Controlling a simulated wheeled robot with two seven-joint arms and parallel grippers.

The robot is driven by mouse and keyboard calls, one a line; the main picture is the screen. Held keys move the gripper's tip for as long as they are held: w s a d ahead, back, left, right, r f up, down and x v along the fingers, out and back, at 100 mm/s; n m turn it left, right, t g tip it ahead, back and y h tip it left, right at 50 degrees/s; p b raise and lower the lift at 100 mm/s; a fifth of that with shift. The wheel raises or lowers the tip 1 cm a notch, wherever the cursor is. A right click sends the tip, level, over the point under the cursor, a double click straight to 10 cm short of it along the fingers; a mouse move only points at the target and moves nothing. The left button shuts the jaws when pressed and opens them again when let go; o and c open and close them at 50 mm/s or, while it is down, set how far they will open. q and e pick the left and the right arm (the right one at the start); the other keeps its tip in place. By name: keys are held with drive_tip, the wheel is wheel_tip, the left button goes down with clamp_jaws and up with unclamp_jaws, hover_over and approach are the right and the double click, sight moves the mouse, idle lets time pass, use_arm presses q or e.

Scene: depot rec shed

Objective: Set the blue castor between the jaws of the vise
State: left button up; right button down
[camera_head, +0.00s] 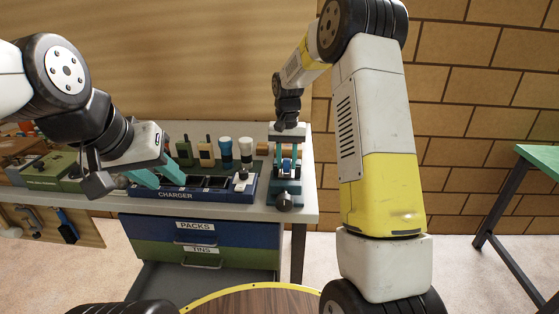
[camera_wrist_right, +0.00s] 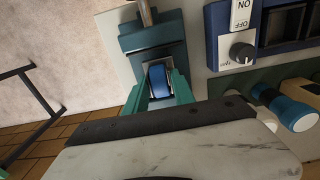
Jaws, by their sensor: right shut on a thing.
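The blue castor (camera_head: 287,164) sits between the teal fingers of my right gripper (camera_head: 287,158), which is shut on it. In the right wrist view the castor (camera_wrist_right: 157,80) shows as a blue wheel in a pale bracket, between the fingertips (camera_wrist_right: 159,91). The dark teal vise (camera_head: 286,187) stands at the right end of the workbench, its screw knob facing the front. The castor is at the vise's jaw opening; whether it rests on the vise (camera_wrist_right: 151,42) is hard to tell. My left gripper (camera_head: 158,174) is open and empty, at the charger's left end.
A blue charger (camera_head: 215,194) with a knob and switch lies left of the vise on the workbench (camera_head: 305,190). Several upright torches and radios, including a blue torch (camera_head: 225,150), stand behind it. A green box (camera_head: 52,172) is at far left. Drawers (camera_head: 205,230) are below.

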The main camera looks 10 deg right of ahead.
drive_tip(key=shift+f, duration=0.95)
drive_tip(key=shift+f, duration=0.1)
drive_tip(key=c, duration=1.1)
unclamp_jaws()
drive_tip(key=shift+o, duration=0.2)
